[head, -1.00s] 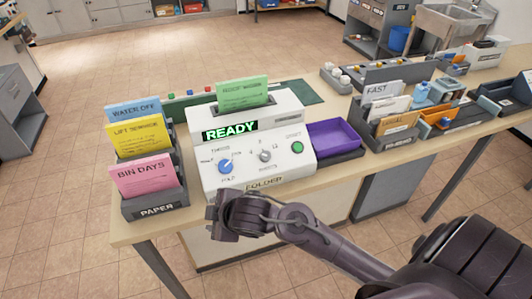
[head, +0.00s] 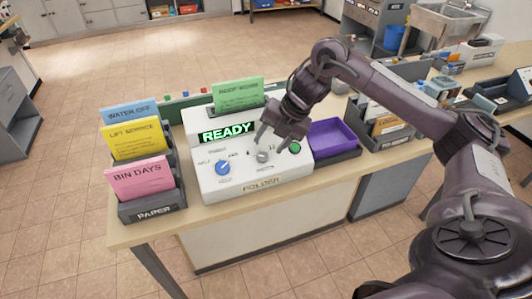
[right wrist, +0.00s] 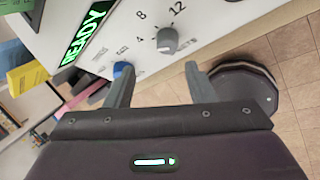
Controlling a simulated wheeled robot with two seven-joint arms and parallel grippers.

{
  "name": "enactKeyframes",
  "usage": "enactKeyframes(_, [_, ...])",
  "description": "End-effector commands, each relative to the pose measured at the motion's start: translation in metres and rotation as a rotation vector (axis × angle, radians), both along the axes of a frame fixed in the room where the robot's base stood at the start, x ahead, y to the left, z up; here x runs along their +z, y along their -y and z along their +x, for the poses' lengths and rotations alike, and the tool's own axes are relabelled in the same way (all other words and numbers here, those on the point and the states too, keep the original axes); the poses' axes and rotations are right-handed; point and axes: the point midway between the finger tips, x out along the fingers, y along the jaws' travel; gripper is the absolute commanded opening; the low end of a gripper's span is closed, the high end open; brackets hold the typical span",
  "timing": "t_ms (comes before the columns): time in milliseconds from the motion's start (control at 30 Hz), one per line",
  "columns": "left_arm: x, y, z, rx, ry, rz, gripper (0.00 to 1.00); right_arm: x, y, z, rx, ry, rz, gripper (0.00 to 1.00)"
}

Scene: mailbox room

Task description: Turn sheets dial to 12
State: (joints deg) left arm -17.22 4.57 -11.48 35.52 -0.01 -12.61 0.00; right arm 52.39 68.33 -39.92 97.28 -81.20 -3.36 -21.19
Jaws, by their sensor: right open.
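The sheets dial (head: 262,156) is a small grey knob on the white folder machine (head: 208,180). It also shows in the right wrist view (right wrist: 167,40), with the numbers 4, 8 and 12 around it. I cannot tell for sure which number it points to. My right gripper (head: 271,145) is over the panel, close to the dial. In the right wrist view its fingers (right wrist: 158,72) are apart and empty, with the dial beyond the gap between the tips. No contact shows. My left gripper is not in view.
The blue dial (head: 222,167) is left of the sheets dial and the green button (head: 295,147) right. The screen (head: 228,133) reads READY. A green sheet (head: 238,94) stands in the top. The paper rack (head: 150,208) is left, a purple tray (head: 333,136) right.

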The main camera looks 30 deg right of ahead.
Motion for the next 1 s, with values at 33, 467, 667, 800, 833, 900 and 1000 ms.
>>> enactKeyframes(33, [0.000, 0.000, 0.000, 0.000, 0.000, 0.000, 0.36, 0.006, 0.010, -0.003, -0.005, -0.010, -0.002, 0.50])
enactKeyframes(467, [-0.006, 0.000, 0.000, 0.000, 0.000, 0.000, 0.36, -0.035, 0.002, 0.007, -0.004, -0.032, 0.001, 0.50])
enactKeyframes(667, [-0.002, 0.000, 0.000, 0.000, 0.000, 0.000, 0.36, -0.055, -0.004, 0.015, -0.006, -0.028, 0.000, 0.50])
enactKeyframes(800, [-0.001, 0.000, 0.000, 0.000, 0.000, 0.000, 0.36, -0.060, -0.005, 0.016, -0.006, -0.028, 0.000, 0.50])
enactKeyframes(833, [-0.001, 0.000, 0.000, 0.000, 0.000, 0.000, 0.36, -0.060, -0.005, 0.017, -0.006, -0.028, 0.000, 0.50])
enactKeyframes(900, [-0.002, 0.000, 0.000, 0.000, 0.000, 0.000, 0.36, -0.061, -0.005, 0.017, -0.006, -0.027, 0.000, 0.50])
enactKeyframes(1000, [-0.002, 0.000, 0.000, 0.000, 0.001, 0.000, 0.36, -0.061, -0.005, 0.017, -0.006, -0.027, 0.000, 0.50])
